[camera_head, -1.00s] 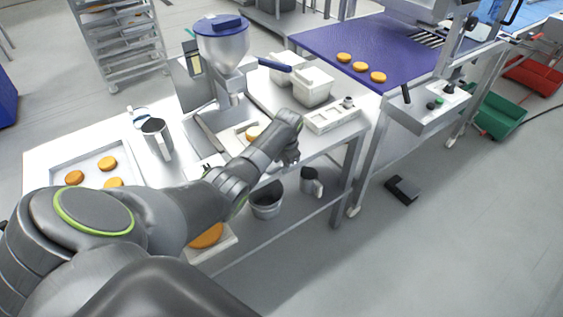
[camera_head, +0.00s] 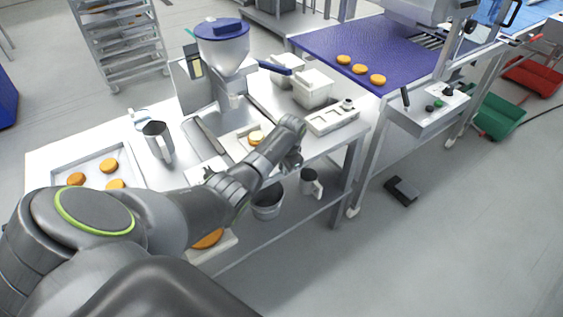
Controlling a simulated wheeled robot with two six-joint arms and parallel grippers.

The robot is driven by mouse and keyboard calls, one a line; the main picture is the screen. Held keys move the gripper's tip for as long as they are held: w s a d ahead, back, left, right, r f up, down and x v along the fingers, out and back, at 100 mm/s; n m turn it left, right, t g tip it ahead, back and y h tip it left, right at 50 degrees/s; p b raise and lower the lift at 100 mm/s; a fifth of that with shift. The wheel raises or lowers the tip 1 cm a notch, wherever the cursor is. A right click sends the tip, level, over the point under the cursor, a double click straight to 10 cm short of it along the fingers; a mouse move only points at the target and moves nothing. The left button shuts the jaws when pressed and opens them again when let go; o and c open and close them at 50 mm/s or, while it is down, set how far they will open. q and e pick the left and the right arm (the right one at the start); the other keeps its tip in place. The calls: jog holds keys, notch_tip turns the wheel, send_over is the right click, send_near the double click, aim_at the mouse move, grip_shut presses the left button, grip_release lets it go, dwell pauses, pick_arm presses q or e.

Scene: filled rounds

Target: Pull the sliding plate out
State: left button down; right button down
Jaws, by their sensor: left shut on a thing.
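The white sliding plate (camera_head: 238,138) lies on the table under the filling machine (camera_head: 222,62), with one orange round (camera_head: 256,138) on it. The round's top looks pale in part. My left gripper (camera_head: 291,161) is at the table's front edge, just right of the plate. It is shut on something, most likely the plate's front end. My arm covers the plate's front, so the grip itself is hidden. My right gripper is not in view.
A tray (camera_head: 60,158) with several rounds and a metal jug (camera_head: 157,140) stand left. A bucket (camera_head: 267,202) and a second jug (camera_head: 311,182) are below on the shelf.

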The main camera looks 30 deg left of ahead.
pick_arm(q)
jog(key=d, duration=0.1)
jog(key=s+d+p, duration=0.1)
jog(key=shift+d+f, duration=0.15)
jog(key=shift+d, duration=0.15)
jog(key=c, duration=1.5)
grip_release()
jog(key=shift+d, duration=0.15)
jog(key=shift+o, duration=0.2)
jog(key=shift+r, duration=0.2)
notch_tip(320, 180, up, 17)
jog(key=s+d, duration=0.1)
jog(key=d, duration=0.1)
jog(key=shift+s+d, duration=0.15)
jog(key=shift+d, duration=0.25)
